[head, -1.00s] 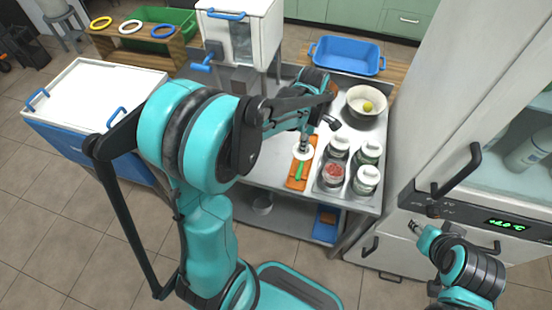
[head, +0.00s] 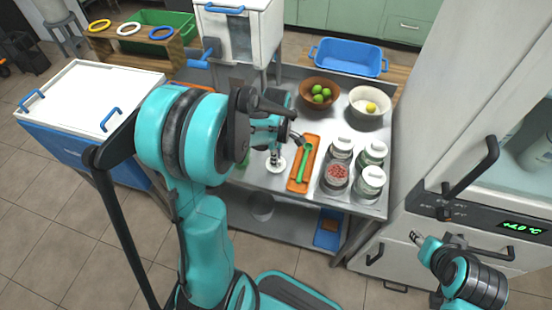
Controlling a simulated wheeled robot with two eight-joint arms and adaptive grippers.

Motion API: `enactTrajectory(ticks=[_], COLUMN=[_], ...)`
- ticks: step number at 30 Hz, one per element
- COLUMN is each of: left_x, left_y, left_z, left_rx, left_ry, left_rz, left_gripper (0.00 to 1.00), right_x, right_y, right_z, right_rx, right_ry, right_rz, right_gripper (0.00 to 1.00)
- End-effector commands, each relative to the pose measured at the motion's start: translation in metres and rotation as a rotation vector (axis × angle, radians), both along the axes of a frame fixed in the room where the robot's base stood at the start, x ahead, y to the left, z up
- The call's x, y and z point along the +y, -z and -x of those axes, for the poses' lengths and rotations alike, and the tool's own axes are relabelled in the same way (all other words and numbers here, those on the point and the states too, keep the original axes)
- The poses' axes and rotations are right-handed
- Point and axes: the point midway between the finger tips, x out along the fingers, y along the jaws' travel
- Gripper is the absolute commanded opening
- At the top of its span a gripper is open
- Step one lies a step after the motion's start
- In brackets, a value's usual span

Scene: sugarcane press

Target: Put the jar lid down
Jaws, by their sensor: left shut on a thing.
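My left gripper (head: 275,154) is shut on the white round jar lid (head: 276,164), its fingers coming down on it from above. The lid is over bare steel table top, left of the orange tray; I cannot tell whether it touches the table.
The orange tray (head: 312,152) holds a green-handled tool (head: 303,165). Several lidded jars (head: 370,180) stand at the right. A brown bowl of limes (head: 306,88) and a white bowl (head: 381,113) are behind. The steel table (head: 258,179) has free room around the lid.

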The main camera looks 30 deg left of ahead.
Motion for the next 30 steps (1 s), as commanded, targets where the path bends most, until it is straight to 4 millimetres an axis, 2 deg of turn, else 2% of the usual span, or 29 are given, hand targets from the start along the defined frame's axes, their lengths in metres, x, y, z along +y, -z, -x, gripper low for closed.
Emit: enactTrajectory(ticks=[6,7,9,20,23,30], left_x=[0.0,0.0,0.0,0.0,0.0,0.0], left_y=[0.003,0.003,0.002,-0.002,-0.015,-0.069], left_z=[0.0,0.0,0.0,0.0,0.0,0.0], left_rx=[0.0,0.0,0.0,0.0,0.0,0.0], left_ry=[0.0,0.0,0.0,0.0,0.0,0.0], left_rz=[0.0,0.0,0.0,0.0,0.0,0.0], left_gripper=[0.0,0.2,0.35,0.35,0.35,0.35], right_x=[0.0,0.0,0.0,0.0,0.0,0.0], right_y=[0.003,0.003,0.002,-0.002,-0.008,-0.031], right_z=[0.0,0.0,0.0,0.0,0.0,0.0], right_rx=[0.0,0.0,0.0,0.0,0.0,0.0], right_ry=[0.0,0.0,0.0,0.0,0.0,0.0], right_rz=[0.0,0.0,0.0,0.0,0.0,0.0], right_gripper=[0.4,0.4,0.4,0.4,0.4,0.4])
